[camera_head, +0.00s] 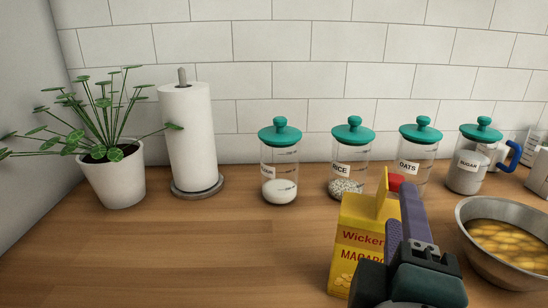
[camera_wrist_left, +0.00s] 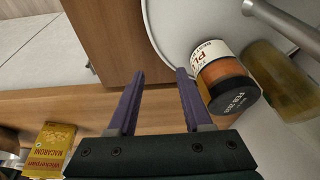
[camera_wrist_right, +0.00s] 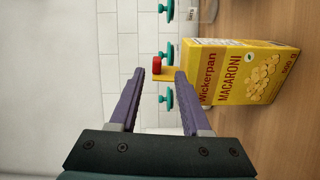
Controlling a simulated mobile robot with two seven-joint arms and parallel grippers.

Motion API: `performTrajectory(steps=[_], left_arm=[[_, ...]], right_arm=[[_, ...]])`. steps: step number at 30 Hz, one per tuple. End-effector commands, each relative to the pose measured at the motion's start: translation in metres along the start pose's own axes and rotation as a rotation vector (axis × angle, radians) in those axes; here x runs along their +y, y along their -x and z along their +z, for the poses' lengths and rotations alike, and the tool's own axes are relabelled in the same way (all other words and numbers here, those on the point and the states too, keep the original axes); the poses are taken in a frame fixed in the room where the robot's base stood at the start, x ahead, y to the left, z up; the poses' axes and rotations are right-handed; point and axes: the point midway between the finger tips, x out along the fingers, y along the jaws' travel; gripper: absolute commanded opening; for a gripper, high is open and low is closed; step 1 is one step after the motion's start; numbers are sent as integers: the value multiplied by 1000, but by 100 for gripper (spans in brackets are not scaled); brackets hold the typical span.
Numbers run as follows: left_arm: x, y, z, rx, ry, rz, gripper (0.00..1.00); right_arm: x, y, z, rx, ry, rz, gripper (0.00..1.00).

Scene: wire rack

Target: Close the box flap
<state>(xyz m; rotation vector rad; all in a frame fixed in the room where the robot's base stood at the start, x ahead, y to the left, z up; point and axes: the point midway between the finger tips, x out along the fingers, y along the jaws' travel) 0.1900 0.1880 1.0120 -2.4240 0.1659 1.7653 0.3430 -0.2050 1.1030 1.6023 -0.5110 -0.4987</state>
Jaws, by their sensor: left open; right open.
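The yellow macaroni box (camera_head: 358,240) stands upright on the counter, partly hidden by my right gripper. Its flap (camera_head: 383,196) sticks up from the top. In the right wrist view the box (camera_wrist_right: 245,72) appears sideways, with the flap (camera_wrist_right: 168,75) showing between the fingertips; I cannot tell whether they touch it. My right gripper (camera_wrist_right: 159,73) is open and empty, close to the top of the box. My left gripper (camera_wrist_left: 160,73) is open and empty, away from the box (camera_wrist_left: 50,149), and out of the head view.
A metal bowl (camera_head: 464,225) of yellow food stands right of the box. Glass jars with green lids, such as the rice jar (camera_head: 347,172), line the back. A paper towel roll (camera_head: 188,135) and a plant (camera_head: 113,180) stand left. The left front counter is clear.

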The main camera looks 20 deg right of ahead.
Motion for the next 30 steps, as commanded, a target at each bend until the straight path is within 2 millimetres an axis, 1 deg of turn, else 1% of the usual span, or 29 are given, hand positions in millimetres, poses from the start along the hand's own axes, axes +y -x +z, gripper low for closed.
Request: performTrajectory(steps=[1,5,12,15,18,22,29,30], left_arm=[[0,1,0,0,1,2,50],[2,4,-2,1,5,6,50],[4,10,-4,2,12,14,50],[5,12,-5,2,13,15,50],[5,13,-5,2,13,15,50],[4,13,-5,2,13,14,50],[4,13,-5,2,10,12,50],[3,13,-5,2,9,11,50]], right_arm=[[4,-2,-2,9,7,19,48],[6,-16,-3,12,9,28,48],[7,-62,-3,8,9,27,48],[7,-79,-2,7,7,24,48],[6,-90,-3,8,8,23,48],[5,-98,-3,9,6,21,48],[5,-99,-3,9,6,20,48],[5,-99,-2,9,6,20,46]])
